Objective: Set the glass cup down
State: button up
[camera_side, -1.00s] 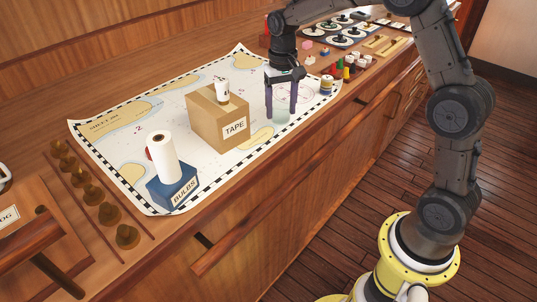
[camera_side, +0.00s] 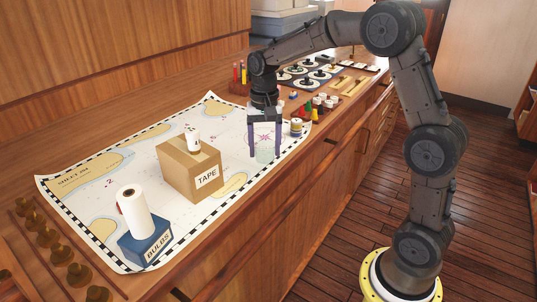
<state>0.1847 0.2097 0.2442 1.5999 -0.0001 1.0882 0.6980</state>
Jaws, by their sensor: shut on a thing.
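My gripper (camera_side: 265,143) points straight down over the right part of the chart. Its two dark purple fingers are shut on the glass cup (camera_side: 265,154), one on each side. The cup is clear, faintly greenish and upright. It is low over the chart (camera_side: 232,125), near the printed compass rose. I cannot tell whether its base touches the chart.
Left of the cup, a cardboard TAPE box (camera_side: 188,172) carries a small white cup (camera_side: 193,141). A blue BULBS box (camera_side: 146,247) carries a white roll (camera_side: 135,213). A small striped jar (camera_side: 296,127) and several coloured pieces (camera_side: 318,107) stand close to the right. The counter's front edge is near.

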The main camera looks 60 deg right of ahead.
jog(key=s+d+r+m, duration=0.4)
jog(key=s+r+m, duration=0.2)
jog(key=s+r, duration=0.2)
jog(key=shift+s+d+r+m, duration=0.25)
jog(key=shift+s+r+m, duration=0.05)
jog(key=shift+r, duration=0.35)
jog(key=w+d+f, duration=0.1)
jog(key=w+f, duration=0.2)
jog(key=w, duration=0.1)
jog(key=w+d+f, duration=0.2)
jog(key=w+f, duration=0.1)
jog(key=w, duration=0.1)
jog(key=w+d+f, duration=0.1)
jog(key=w+f, duration=0.1)
jog(key=w, duration=0.2)
jog(key=shift+w+d+f, duration=0.1)
jog(key=shift+d+f, duration=0.15)
jog(key=shift+f, duration=0.15)
jog(key=shift+w+d+f, duration=0.2)
jog(key=shift+w+f, duration=0.25)
jog(key=shift+f, duration=1.5)
